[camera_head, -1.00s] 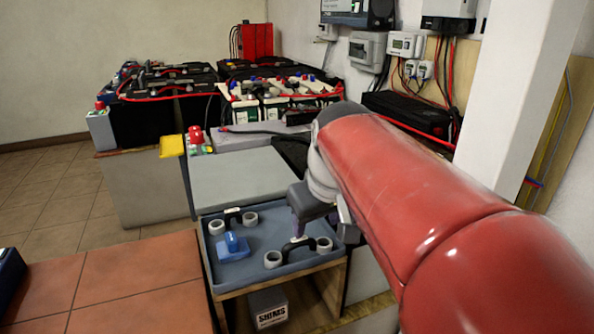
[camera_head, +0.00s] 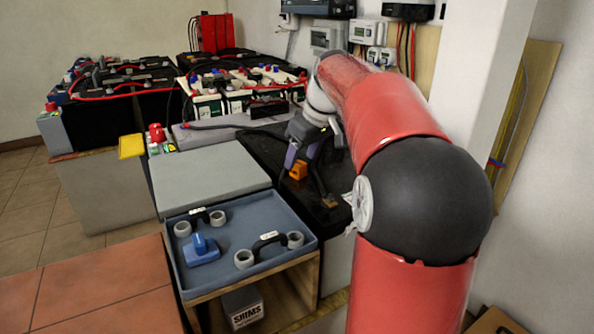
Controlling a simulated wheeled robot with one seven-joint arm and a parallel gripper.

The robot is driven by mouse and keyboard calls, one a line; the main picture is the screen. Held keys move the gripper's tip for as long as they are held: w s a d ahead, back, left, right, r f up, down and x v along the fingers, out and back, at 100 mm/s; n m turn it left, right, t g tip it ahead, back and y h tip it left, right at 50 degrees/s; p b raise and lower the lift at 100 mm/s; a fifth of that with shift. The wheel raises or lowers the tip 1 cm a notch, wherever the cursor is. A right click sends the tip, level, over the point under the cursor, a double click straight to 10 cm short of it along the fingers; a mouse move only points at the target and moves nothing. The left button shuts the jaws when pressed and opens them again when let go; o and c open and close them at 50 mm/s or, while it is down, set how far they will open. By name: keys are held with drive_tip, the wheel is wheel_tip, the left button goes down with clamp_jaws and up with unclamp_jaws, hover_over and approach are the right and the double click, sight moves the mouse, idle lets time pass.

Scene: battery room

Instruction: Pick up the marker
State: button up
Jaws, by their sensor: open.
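I cannot make out a marker for certain in the head view. My gripper (camera_head: 302,156) is open, pointing down over the black surface (camera_head: 262,150) right of the grey box. A small orange object (camera_head: 298,170) is just below its purple fingers; I cannot tell whether they touch it or whether it is the marker. A small brown piece (camera_head: 329,202) lies nearer the front of the black surface. My gripper and arm hide part of that surface.
A blue-grey tray (camera_head: 222,268) in front holds a blue tool (camera_head: 201,250) and black-handled pieces with grey rings. A flat grey box (camera_head: 208,178) stands behind it. Batteries with cables (camera_head: 245,90) fill the back. A white pillar (camera_head: 468,60) rises behind my arm.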

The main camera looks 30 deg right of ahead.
sight(298, 163)
drive_tip(key=x, duration=0.3)
drive_tip(key=shift+w+f, duration=0.25)
drive_tip(key=c, duration=1)
drive_tip(key=shift+r, duration=0.15)
drive_tip(key=shift+c, duration=0.2)
